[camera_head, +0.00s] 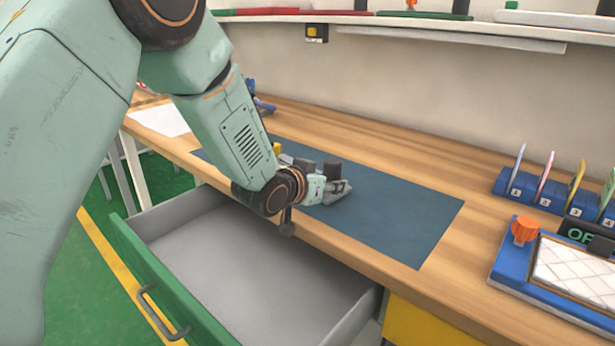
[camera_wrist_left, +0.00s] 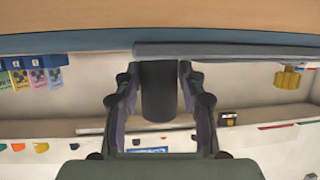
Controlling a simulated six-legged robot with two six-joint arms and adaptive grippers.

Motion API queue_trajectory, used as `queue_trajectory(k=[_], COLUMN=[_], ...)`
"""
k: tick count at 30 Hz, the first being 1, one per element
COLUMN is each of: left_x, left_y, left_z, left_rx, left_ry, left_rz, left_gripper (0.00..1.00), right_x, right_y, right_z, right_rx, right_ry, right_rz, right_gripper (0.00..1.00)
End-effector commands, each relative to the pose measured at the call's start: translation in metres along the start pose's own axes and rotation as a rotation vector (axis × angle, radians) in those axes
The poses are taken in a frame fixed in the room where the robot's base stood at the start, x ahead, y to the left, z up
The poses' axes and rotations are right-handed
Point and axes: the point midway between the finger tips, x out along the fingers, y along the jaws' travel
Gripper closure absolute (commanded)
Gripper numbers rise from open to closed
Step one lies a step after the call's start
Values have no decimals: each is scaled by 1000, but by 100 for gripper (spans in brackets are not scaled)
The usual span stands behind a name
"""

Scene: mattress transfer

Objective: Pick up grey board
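In the left wrist view a long grey slab (camera_wrist_left: 250,50), seen edge-on, lies along the blue mat; it looks like the grey board. A dark grey cylinder (camera_wrist_left: 158,90) stands out from the slab's edge toward the camera. My left gripper (camera_wrist_left: 159,68) has a finger on each side of this cylinder, with tips close to it; I cannot tell whether they press on it. In the head view my left gripper (camera_head: 338,190) is low over the blue mat (camera_head: 400,205). The board is not clearly visible there; my arm covers that area. My right gripper is not in view.
An open drawer (camera_head: 160,213) lies below my left arm. Numbered blue holders (camera_head: 545,200) and a blue tray (camera_head: 505,270) with an orange knob stand at the right. A shelf (camera_head: 400,32) runs along the wall. The mat's right part is clear.

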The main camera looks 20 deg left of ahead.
Motion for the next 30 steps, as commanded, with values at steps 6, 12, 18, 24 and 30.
queue_trajectory(k=[6, 12, 18, 24, 30], left_x=[0, 0, 0, -1, -14], left_y=[0, 0, 0, 0, 0], left_z=[0, -1, -3, -6, -36], left_rx=[0, 1, 2, 2, 4], left_ry=[0, 2, 6, 6, 10], left_rz=[0, 0, 0, 0, 0], left_gripper=[81, 98, 100, 100, 100], right_x=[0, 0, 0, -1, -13], right_y=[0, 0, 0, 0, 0], right_z=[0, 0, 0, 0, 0], right_rx=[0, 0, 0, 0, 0], right_ry=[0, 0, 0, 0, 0], right_rz=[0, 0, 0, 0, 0], right_gripper=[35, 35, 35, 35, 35])
